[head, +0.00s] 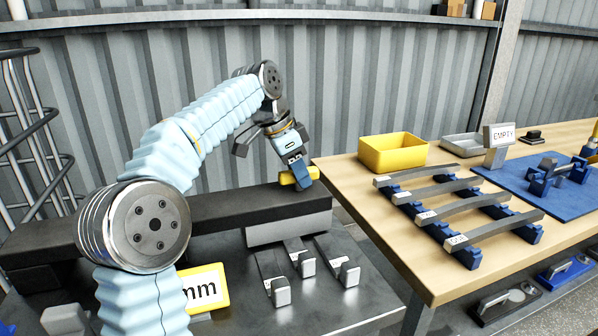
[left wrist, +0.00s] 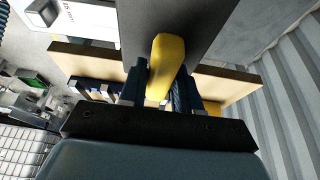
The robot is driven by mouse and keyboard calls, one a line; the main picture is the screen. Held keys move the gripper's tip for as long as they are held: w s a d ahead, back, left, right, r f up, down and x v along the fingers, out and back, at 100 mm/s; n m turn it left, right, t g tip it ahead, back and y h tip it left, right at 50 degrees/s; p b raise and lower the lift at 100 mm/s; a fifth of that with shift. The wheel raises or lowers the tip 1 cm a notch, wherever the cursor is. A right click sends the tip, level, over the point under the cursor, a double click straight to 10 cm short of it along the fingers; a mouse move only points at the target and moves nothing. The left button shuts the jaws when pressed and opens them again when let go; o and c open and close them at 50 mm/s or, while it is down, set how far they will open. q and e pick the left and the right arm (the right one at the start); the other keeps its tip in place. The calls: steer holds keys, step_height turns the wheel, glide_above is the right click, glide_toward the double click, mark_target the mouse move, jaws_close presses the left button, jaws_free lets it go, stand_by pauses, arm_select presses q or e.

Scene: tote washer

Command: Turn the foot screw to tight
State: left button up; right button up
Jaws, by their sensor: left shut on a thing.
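The foot screw shows as a yellow knob (head: 287,178) at the right end of a long dark beam (head: 215,206). In the left wrist view the knob (left wrist: 165,62) stands between the two dark fingers (left wrist: 159,88). The screw's thread and any tight mark are hidden or too small to read. My right gripper is in neither view.
A wooden table (head: 400,238) stands close on the right, with a yellow bin (head: 393,152), a rack of grey bars (head: 455,205) and a blue mat (head: 530,190). Grey clamp-like parts (head: 308,266) lie below the beam. A corrugated wall stands behind.

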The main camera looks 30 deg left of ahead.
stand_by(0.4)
arm_select(q)
steer(key=o, duration=1)
steer(key=shift+c, duration=0.2)
steer(key=v, duration=0.7)
steer(key=shift+a+r, duration=0.1)
steer(key=shift+r, duration=0.15)
